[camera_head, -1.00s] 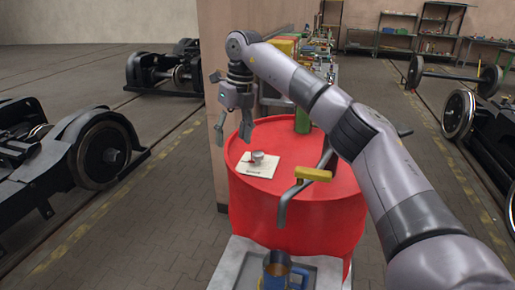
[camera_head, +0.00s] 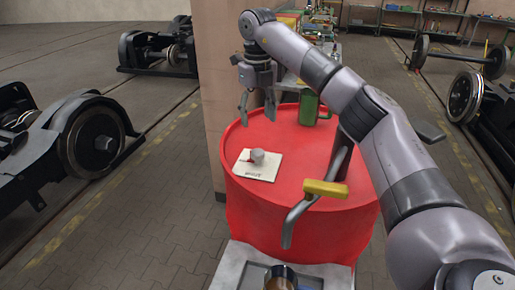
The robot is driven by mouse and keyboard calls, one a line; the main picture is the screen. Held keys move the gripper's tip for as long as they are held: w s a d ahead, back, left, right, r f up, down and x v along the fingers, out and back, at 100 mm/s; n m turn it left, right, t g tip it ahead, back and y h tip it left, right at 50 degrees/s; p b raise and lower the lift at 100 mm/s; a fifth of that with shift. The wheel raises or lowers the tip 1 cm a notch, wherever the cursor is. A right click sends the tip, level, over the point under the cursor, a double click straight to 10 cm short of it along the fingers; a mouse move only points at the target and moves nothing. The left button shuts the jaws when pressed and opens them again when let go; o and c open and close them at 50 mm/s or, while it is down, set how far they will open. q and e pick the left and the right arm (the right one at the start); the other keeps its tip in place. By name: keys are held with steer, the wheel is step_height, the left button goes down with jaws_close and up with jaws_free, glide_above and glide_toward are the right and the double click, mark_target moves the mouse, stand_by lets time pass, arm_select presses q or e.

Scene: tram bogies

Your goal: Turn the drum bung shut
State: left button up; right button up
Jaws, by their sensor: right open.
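The red drum (camera_head: 310,225) stands upright in the middle of the view. A small grey cylindrical bung (camera_head: 257,155) sits on the left part of its top, on a pale square card (camera_head: 243,169) with dark lettering and a small red mark. Whether the bung is seated or loose cannot be seen. My right gripper (camera_head: 257,114) is open and empty, its fingers pointing down. It appears just above the bung in the picture, apart from it. My left gripper is out of view.
A crank-like dark bar with a yellow grip (camera_head: 325,188) rises over the drum's right side. A green mug (camera_head: 309,108) stands at the back of the drum top. A pale tray (camera_head: 235,266) lies in front. A pillar (camera_head: 212,95) stands close behind left.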

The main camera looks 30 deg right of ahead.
glide_above(258, 152)
step_height(258, 152, down, 4)
steer(key=shift+f+p, duration=0.1)
steer(key=shift+p, duration=0.35)
step_height(258, 152, down, 6)
steer(key=shift+p, duration=0.85)
steer(key=shift+w+f, duration=0.1)
steer(key=shift+f, duration=0.7)
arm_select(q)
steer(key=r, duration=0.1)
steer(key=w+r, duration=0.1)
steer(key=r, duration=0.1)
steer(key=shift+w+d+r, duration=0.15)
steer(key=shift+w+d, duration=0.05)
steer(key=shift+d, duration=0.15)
arm_select(e)
steer(key=shift+c, duration=0.2)
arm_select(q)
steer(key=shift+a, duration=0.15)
arm_select(e)
steer(key=c, duration=1.1)
